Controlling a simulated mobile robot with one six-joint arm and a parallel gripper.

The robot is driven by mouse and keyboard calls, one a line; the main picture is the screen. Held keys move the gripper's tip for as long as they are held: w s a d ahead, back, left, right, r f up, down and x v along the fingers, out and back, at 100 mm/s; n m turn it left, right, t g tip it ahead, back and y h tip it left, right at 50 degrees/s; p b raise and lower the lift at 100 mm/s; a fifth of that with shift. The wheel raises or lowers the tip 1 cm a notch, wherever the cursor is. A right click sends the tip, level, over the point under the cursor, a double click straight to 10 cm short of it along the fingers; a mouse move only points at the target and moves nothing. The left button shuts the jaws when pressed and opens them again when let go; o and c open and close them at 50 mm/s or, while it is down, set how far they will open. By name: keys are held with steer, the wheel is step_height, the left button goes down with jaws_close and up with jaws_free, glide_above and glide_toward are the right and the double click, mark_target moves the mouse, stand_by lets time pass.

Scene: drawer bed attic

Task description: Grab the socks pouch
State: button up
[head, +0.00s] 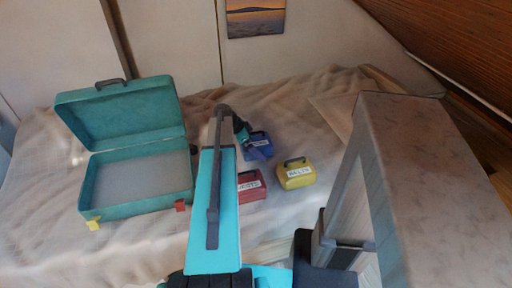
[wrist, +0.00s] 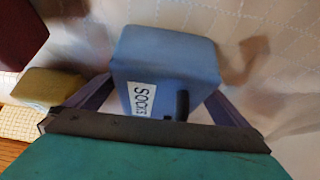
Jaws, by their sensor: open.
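The blue socks pouch (head: 260,152) sits on the cloth-covered bed, with a white label and a dark handle. In the wrist view the pouch (wrist: 165,60) fills the middle, and its label reads SOCKS. My gripper (wrist: 163,92) is open, with one finger on each side of the pouch. I cannot tell whether either finger touches it. In the head view my gripper (head: 243,138) is at the pouch's upper left and hides part of it.
A yellow pouch labelled BELTS (head: 297,176) and a red pouch (head: 251,187), partly hidden by my arm, sit nearby. An open teal suitcase (head: 140,206) stands at the left. A pale slab-like surface (head: 440,170) rises at the right.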

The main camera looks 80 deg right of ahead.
mark_target(256, 140)
steer(key=c, duration=1)
steer(key=shift+r, duration=0.1)
steer(key=shift+c, duration=0.2)
steer(key=shift+r, duration=4.9)
